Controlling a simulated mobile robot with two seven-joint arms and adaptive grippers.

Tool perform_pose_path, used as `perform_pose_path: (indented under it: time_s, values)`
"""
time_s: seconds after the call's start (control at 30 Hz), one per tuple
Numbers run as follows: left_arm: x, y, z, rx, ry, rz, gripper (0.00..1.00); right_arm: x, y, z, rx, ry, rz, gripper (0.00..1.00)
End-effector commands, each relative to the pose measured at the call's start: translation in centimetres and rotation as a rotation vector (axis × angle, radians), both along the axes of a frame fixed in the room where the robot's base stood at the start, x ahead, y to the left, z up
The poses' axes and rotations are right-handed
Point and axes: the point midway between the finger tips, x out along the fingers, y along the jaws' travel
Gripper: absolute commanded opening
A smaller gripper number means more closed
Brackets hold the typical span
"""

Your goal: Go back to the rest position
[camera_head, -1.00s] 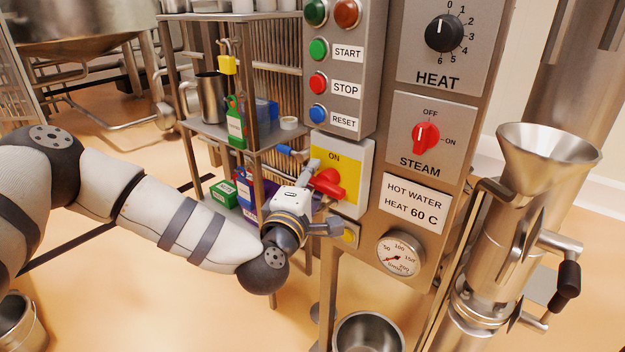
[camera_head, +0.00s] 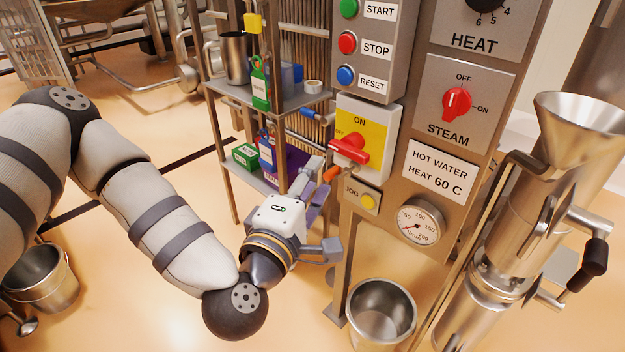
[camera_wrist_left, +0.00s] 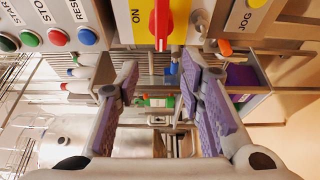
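My left gripper (camera_head: 324,206) is open and empty, in front of the control panel, below and left of the red rotary switch (camera_head: 349,150). In the left wrist view its two purple-padded fingers (camera_wrist_left: 160,72) are spread wide with nothing between them. The red switch sits on a yellow plate (camera_head: 372,135) marked ON and OFF. Its handle lies sideways, toward the OFF label. The switch also shows at the top of the left wrist view (camera_wrist_left: 161,22), beyond the fingertips and apart from them. My right gripper is not in view.
A shelf rack (camera_head: 282,100) with bottles and boxes stands close behind the gripper. The STEAM panel (camera_head: 458,105) and gauge (camera_head: 418,225) are to the right. A steel bucket (camera_head: 382,312) stands below. A funnel (camera_head: 580,120) is at far right.

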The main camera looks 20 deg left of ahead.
Motion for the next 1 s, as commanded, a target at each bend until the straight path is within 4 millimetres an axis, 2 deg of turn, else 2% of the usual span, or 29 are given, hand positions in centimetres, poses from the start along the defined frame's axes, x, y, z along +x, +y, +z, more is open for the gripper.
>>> perform_pose_path:
  time_s: [0.23, 0.3, 0.37, 0.47, 0.53, 0.57, 0.6, 0.67, 0.7, 0.8, 0.83, 0.9, 1.0]
  values:
    - [-0.1, -0.2, -0.3, 0.009, 0.010, -0.009, 0.35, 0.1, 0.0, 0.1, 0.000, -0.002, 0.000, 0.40]
    - [-0.8, -1.5, -1.9, 0.056, 0.072, -0.064, 0.35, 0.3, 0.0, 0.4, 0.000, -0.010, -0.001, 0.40]
    - [-2.5, -3.5, -4.7, 0.139, 0.178, -0.160, 0.35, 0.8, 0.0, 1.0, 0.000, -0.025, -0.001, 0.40]
    - [-8.1, -6.8, -11.4, 0.338, 0.420, -0.393, 0.35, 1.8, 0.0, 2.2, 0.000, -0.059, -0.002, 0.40]
    - [-13.4, -7.7, -15.8, 0.482, 0.593, -0.568, 0.35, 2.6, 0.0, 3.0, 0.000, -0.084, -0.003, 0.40]
    - [-15.9, -7.7, -17.4, 0.543, 0.665, -0.642, 0.35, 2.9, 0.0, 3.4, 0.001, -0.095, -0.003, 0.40]
    - [-19.4, -7.3, -19.3, 0.621, 0.762, -0.743, 0.35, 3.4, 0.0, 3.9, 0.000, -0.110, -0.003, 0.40]
    - [-24.6, -6.0, -21.5, 0.734, 0.901, -0.890, 0.35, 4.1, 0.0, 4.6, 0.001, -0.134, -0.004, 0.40]
    - [-28.0, -4.7, -22.4, 0.804, 0.989, -0.984, 0.35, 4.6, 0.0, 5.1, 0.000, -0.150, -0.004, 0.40]
    - [-34.9, -0.8, -23.3, 0.940, 1.181, -1.177, 0.35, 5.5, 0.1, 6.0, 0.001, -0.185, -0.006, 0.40]
    - [-36.4, 0.3, -23.3, 0.971, 1.227, -1.223, 0.35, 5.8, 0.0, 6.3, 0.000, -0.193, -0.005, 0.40]
    - [-39.2, 2.4, -23.0, 1.021, 1.316, -1.305, 0.35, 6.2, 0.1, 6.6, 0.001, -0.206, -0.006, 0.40]
    - [-41.3, 4.1, -22.7, 1.054, 1.387, -1.368, 0.35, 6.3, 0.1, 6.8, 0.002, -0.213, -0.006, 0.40]
